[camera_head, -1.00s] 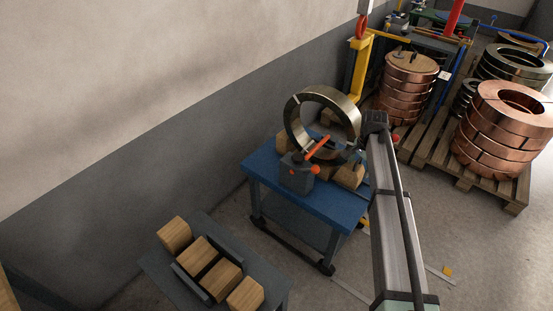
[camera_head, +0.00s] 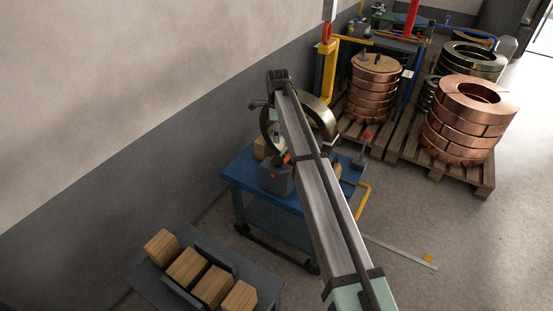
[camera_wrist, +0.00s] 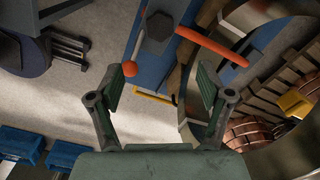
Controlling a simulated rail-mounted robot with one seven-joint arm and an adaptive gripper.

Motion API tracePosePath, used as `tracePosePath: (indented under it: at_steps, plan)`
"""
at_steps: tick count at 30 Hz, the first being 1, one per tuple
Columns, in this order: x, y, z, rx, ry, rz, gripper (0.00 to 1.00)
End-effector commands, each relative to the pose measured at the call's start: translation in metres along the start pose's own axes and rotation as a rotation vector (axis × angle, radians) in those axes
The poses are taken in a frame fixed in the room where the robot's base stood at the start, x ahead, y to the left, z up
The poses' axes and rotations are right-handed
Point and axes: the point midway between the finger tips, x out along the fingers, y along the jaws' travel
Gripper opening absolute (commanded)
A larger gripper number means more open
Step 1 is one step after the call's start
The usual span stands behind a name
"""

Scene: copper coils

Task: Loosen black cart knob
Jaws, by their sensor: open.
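The blue cart (camera_head: 240,172) carries an upright metal coil ring (camera_head: 318,112) and a grey block (camera_head: 277,179) with an orange handle. My arm hides part of the ring and cart in the head view. In the wrist view a dark faceted piece (camera_wrist: 157,30) lies beyond my fingers, with the orange handle (camera_wrist: 212,46) to its right. I cannot tell whether this dark piece is the black knob. A red ball (camera_wrist: 130,69) shows near the left finger. My gripper (camera_wrist: 161,78) is open and empty, above the cart and apart from it.
A grey table with wooden blocks (camera_head: 187,267) stands at the front left, by the wall. Copper coils (camera_head: 470,115) sit on pallets at the right, beside a yellow post (camera_head: 326,70).

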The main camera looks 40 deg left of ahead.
Motion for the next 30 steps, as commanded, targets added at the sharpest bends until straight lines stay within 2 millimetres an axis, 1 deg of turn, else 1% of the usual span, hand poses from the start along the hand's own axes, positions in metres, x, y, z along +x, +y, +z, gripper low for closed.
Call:
tracePosePath:
  at_steps: [1, 9, 18, 24, 30]
  plan:
    - [0.009, 0.001, 0.000, 0.000, 0.001, 0.002, 0.79]
    - [0.063, 0.000, 0.000, -0.001, 0.000, 0.002, 0.79]
    - [0.116, 0.000, 0.000, -0.002, 0.000, 0.001, 0.79]
    - [0.135, 0.000, 0.000, -0.002, 0.000, 0.000, 0.79]
    - [0.141, 0.000, 0.000, -0.002, 0.000, 0.000, 0.79]
